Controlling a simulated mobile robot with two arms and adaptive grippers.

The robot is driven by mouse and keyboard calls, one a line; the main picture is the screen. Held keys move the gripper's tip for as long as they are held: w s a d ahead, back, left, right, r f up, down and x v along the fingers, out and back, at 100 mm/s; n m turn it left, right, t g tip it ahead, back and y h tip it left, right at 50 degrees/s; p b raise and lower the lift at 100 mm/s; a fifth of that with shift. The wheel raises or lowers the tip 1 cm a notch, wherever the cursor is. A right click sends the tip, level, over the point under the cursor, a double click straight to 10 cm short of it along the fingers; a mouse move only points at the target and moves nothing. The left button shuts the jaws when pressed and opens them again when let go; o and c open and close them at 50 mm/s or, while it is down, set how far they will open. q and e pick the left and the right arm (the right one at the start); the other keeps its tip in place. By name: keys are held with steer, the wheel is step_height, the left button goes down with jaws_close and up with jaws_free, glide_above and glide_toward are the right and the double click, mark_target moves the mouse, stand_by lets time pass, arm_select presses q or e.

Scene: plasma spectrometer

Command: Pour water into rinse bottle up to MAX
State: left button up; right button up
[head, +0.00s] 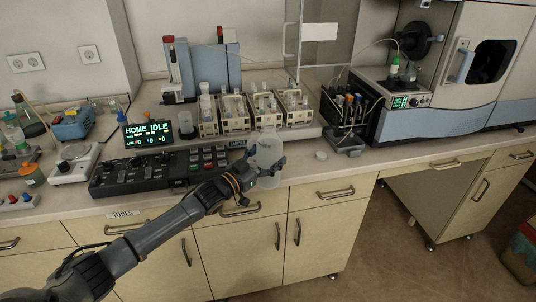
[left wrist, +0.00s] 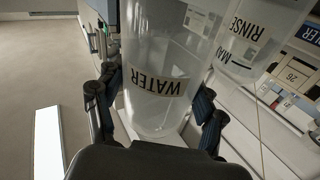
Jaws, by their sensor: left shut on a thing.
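A clear bottle labelled WATER (left wrist: 155,60) stands between the fingers of my left gripper (left wrist: 155,108) in the left wrist view. The gripper is shut on it, with fingers on both sides. The rinse bottle (left wrist: 250,35), with RINSE and MAX labels, is just beyond it to the right; its liquid level is not clear. In the head view my left gripper (head: 266,164) is at the bench's front edge, around a translucent bottle body (head: 266,148). There the two bottles overlap and I cannot separate them. My right gripper is not in view.
A small white round cap (head: 320,155) lies on the bench right of the bottles. Racks of vials (head: 235,113) stand behind. A black control panel (head: 150,172) and display (head: 147,132) are left. A black autosampler unit (head: 345,115) and the spectrometer (head: 440,100) are right.

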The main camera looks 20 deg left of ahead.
arm_select(q)
steer(key=shift+d+f+m+h+b, duration=0.35)
steer(key=shift+m+b, duration=0.25)
steer(key=shift+b, duration=0.2)
steer(key=shift+r+p, duration=0.15)
steer(key=shift+p, duration=0.3)
steer(key=shift+d+r+n+p, duration=0.15)
steer(key=shift+n+p, duration=0.7)
steer(key=shift+n, duration=0.05)
steer(key=n+p, duration=0.3)
steer(key=n+g+y+p, duration=0.1)
steer(key=shift+s+d+r+n+p, duration=0.15)
steer(key=shift+s+d+n+p, duration=0.15)
steer(key=shift+s+d+p, duration=0.1)
steer(key=shift+w+r+n+g+p, duration=0.1)
steer(key=shift+r+n+g+p, duration=0.2)
steer(key=shift+n, duration=0.3)
steer(key=shift+a+r+n+g, duration=0.15)
steer(key=shift+n+g, duration=0.15)
steer(key=shift+n, duration=0.5)
steer(key=shift+w+a+n+g+b, duration=0.1)
steer(key=shift+n+g+b, duration=0.25)
steer(key=shift+n, duration=0.65)
steer(key=shift+r+n, duration=0.1)
steer(key=shift+n, duration=0.3)
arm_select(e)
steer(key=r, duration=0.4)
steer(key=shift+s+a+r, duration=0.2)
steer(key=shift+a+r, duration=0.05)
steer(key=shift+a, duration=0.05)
